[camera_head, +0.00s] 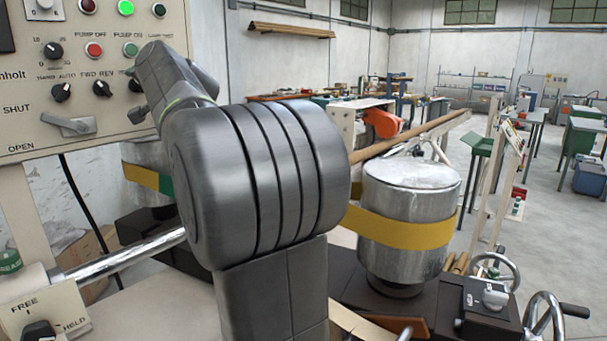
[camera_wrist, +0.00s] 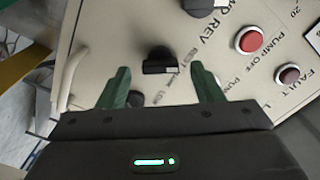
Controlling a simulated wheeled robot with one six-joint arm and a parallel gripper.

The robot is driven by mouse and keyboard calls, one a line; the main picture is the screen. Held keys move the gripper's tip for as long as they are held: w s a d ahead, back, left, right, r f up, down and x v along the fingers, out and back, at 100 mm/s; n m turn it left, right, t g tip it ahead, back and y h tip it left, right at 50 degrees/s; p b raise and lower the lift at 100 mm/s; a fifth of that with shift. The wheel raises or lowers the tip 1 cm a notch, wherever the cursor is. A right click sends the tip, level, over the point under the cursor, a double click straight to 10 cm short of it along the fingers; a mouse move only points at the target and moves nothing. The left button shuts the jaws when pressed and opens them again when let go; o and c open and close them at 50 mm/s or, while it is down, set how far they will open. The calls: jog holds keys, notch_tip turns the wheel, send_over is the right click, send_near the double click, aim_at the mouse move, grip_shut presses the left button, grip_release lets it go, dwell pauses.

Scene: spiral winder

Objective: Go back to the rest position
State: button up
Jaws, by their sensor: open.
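My gripper (camera_wrist: 160,78) is open in the wrist view, with its two green fingers apart and nothing held between them. A black knob (camera_wrist: 158,62) on the control panel (camera_wrist: 110,40) shows between and just beyond the fingertips; I cannot tell whether they touch it. In the head view my grey arm stands in the middle foreground and reaches up to the panel (camera_head: 25,85) at the left. The wrist covers part of the panel's right side, and the gripper fingers are mostly hidden there.
The panel carries the FWD REV knob (camera_head: 103,88), a red pump button (camera_head: 94,50) and a lever (camera_head: 68,125). A metal drum with a yellow band (camera_head: 405,233) stands right of my arm, near a handwheel (camera_head: 543,318). Open floor (camera_head: 540,235) lies at the right.

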jog(key=shift+x, duration=0.85)
jog(key=shift+s+d, duration=0.1)
